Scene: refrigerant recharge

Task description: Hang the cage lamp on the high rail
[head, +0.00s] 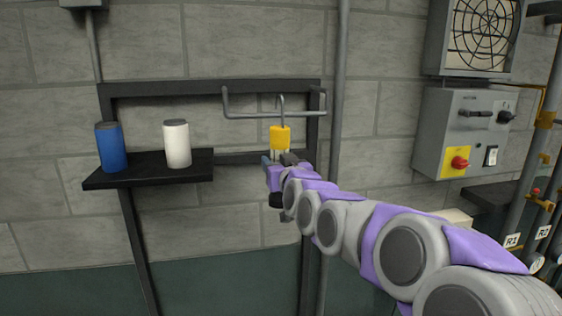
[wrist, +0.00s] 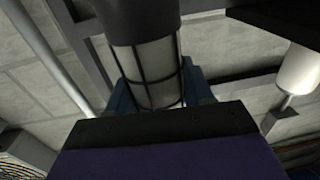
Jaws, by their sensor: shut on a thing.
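The cage lamp (head: 280,137) has a yellow top, a pale caged body and a dark lower end. It hangs upright in my gripper (head: 281,161), with a thin grey hook (head: 282,105) on top. The high rail (head: 255,115) is a grey bar with upturned ends on the dark wall frame. The hook's curve shows above the bar line; I cannot tell whether it rests on the rail. In the wrist view the caged body (wrist: 157,70) sits between my teal fingers (wrist: 160,95), which are shut on it.
A black shelf (head: 150,180) left of the lamp holds a blue canister (head: 111,147) and a white canister (head: 177,144). A vertical pipe (head: 335,150) runs just right of the rail. A grey control box (head: 450,110) is farther right.

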